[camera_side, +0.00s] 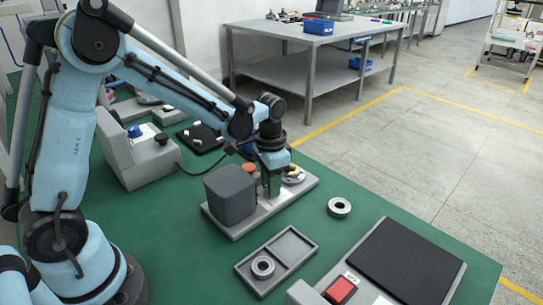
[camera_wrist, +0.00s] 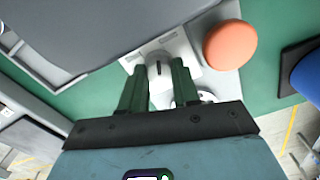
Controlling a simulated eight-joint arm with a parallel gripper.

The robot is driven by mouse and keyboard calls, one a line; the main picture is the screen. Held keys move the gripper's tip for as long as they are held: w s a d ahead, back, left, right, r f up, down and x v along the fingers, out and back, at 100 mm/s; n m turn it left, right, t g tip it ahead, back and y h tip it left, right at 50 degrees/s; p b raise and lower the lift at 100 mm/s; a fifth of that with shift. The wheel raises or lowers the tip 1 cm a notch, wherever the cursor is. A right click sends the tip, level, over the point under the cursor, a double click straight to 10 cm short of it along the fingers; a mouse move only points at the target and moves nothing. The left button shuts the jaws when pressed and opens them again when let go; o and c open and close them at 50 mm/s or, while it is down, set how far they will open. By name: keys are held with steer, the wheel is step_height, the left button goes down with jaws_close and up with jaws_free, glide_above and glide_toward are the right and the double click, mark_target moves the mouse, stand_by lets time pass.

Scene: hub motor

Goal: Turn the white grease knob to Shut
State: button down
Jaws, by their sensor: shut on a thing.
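The white grease knob (camera_wrist: 159,74) shows in the wrist view between the two green fingers of my gripper (camera_wrist: 156,67). The fingers stand on either side of it, shut on it. A short dark mark runs along its top. It sits on a pale plate (camera_wrist: 184,48); I cannot read any label or tell which setting it points to.
An orange round knob (camera_wrist: 230,45) stands close beside the white knob. Metal rings (camera_side: 339,207) and a two-part tray (camera_side: 290,246) lie in front on the green table. A red button (camera_side: 340,289) and a black pad (camera_side: 405,260) are at the front right.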

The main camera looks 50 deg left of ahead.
steer(key=n, duration=0.6)
steer(key=shift+n, duration=0.3)
steer(key=n, duration=0.6)
steer(key=shift+a, duration=0.1)
stand_by(0.3)
steer(key=c, duration=0.8)
jaws_free()
step_height(320, 180, up, 12)
steer(key=shift+r, duration=0.1)
steer(key=shift+s, duration=0.1)
